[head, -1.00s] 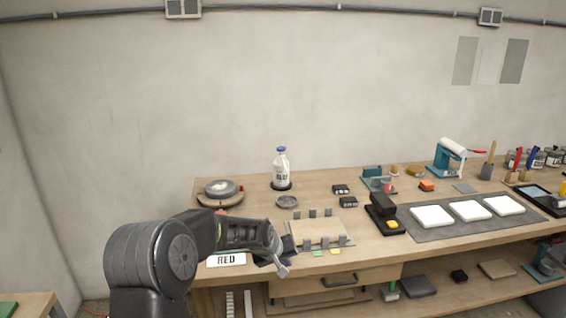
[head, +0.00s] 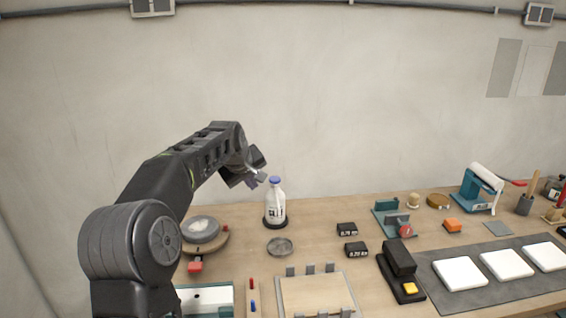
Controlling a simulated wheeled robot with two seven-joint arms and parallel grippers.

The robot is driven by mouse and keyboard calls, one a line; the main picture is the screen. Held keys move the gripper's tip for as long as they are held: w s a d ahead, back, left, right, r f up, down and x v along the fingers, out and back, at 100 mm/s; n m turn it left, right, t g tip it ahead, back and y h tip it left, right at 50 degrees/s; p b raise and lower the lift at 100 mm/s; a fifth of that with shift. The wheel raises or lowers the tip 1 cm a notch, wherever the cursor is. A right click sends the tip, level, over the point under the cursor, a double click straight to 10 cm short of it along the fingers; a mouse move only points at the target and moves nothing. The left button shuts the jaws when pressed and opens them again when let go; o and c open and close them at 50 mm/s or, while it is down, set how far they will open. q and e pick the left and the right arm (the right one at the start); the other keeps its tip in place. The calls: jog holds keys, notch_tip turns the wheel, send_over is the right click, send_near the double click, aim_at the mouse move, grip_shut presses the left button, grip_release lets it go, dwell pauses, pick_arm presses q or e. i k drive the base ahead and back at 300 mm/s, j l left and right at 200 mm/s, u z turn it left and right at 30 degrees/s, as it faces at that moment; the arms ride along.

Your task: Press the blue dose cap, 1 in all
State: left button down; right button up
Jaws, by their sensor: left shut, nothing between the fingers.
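The white bottle (head: 275,208) with a dark label stands upright on a round black base on the bench. Its blue dose cap (head: 275,180) is on top. My left gripper (head: 259,179) is shut and empty, just left of the cap and at about its height. Whether the fingertips touch the cap cannot be told from this view. My right gripper is not in view.
A round grey dish (head: 280,246) lies in front of the bottle. A turntable (head: 213,240) is at the left, partly behind my arm. Small black displays (head: 347,229) stand to the right. A wooden board (head: 316,292) with grey clamps lies in front.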

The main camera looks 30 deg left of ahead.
aim_at(274, 179)
jog(key=i+j, duration=0.2)
jog(key=i, duration=0.2)
jog(key=i+j, duration=0.2)
jog(key=i, duration=0.2)
